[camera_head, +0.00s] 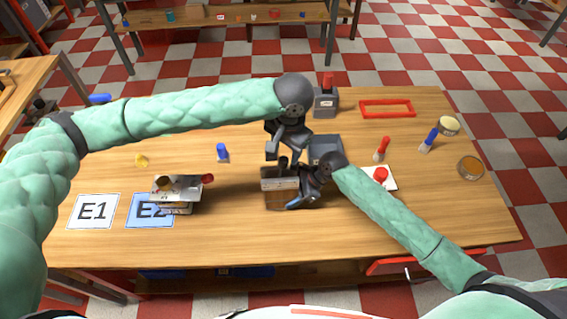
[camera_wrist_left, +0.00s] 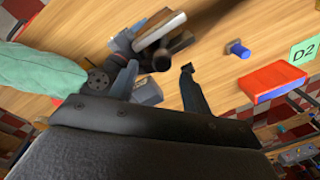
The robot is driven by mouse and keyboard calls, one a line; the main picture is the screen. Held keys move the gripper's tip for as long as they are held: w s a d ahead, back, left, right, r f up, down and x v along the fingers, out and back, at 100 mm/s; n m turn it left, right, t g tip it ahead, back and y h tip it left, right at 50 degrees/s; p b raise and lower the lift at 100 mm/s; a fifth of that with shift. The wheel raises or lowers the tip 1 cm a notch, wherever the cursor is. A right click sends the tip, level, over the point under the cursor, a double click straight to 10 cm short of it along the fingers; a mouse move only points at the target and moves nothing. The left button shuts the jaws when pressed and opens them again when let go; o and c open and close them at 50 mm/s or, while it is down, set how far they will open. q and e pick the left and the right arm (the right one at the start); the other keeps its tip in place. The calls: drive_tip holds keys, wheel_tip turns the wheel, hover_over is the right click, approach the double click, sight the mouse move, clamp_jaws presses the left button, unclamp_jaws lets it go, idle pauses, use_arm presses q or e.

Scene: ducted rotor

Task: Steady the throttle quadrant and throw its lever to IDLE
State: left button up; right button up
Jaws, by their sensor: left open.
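The throttle quadrant (camera_head: 279,198) is a brown block with a pale top edge, near the front middle of the table. Its dark lever (camera_head: 283,163) stands up from the top, and the lever's round knob shows in the left wrist view (camera_wrist_left: 162,62). My left gripper (camera_head: 282,154) is open, pointing down just above the quadrant, with the knob roughly between its fingers in the left wrist view (camera_wrist_left: 160,70). My right gripper (camera_head: 300,194) is at the quadrant's right side, seemingly touching it. Its fingers are partly hidden. Any markings on the quadrant are too small to read.
A grey box (camera_head: 325,148) stands close behind my right gripper. A blue peg (camera_head: 222,153), a red-handled block (camera_head: 326,102) and a red frame (camera_head: 387,108) stand farther back.

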sight(284, 161)
use_arm(q)
drive_tip(key=f, duration=0.7)
drive_tip(key=shift+w+a+f, duration=0.25)
drive_tip(key=shift+w+f, duration=0.05)
clamp_jaws()
